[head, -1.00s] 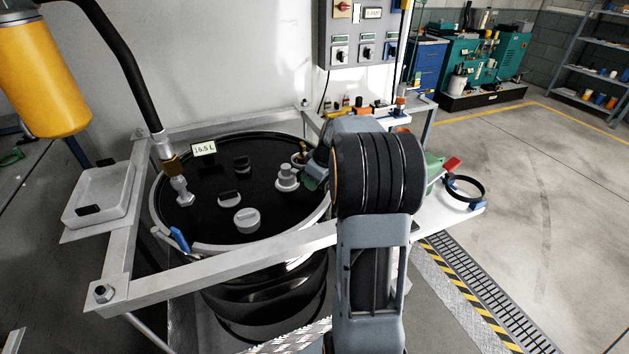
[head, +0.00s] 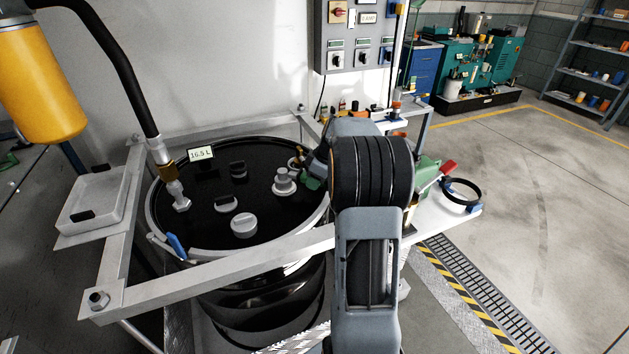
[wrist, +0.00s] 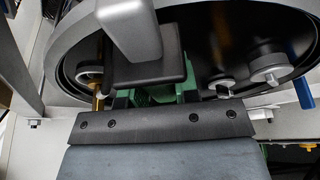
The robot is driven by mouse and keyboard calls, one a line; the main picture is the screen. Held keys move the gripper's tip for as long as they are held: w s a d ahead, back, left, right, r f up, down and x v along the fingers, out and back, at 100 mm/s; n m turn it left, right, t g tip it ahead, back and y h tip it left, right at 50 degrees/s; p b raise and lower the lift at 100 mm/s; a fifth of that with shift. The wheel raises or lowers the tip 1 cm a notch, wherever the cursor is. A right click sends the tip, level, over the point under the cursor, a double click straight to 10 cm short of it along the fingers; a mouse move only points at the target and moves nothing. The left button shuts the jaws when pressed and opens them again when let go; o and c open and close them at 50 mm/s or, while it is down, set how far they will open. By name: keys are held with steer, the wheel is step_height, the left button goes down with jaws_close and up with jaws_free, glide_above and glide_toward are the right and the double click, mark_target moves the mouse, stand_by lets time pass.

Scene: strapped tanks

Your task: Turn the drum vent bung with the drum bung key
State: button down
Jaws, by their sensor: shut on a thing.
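The black drum (head: 200,225) stands inside a grey frame. Its lid carries several fittings: a stepped grey bung (head: 284,181), a round grey cap (head: 244,224), a half-grey bung (head: 226,203) and a dark one (head: 238,169). I cannot tell for sure which is the vent bung. My gripper (head: 312,180) is at the lid's right edge, beside the stepped bung, largely hidden by my arm. In the wrist view, my gripper (wrist: 155,92) is shut on a grey piece with a block-like end (wrist: 135,35), apparently the drum bung key. Whether it touches a bung is hidden.
A hose with a metal nozzle (head: 176,190) reaches the lid's left side. A grey frame bar (head: 240,262) crosses in front of the drum. A white tray (head: 95,200) is at left. A side table (head: 440,215) with a black ring (head: 461,194) is at right.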

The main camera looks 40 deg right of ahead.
steer(key=shift+w+d+n, duration=0.4)
steer(key=shift+d+n, duration=0.1)
steer(key=shift+n, duration=0.2)
steer(key=shift+w+d+r, duration=0.1)
steer(key=shift+r+p, duration=0.1)
steer(key=shift+p, duration=0.2)
steer(key=shift+r+p, duration=1.45)
steer(key=shift+r, duration=0.9)
steer(key=shift+r, duration=0.15)
step_height(320, 180, up, 4)
steer(key=shift+f+p, duration=0.15)
steer(key=shift+p, duration=1.1)
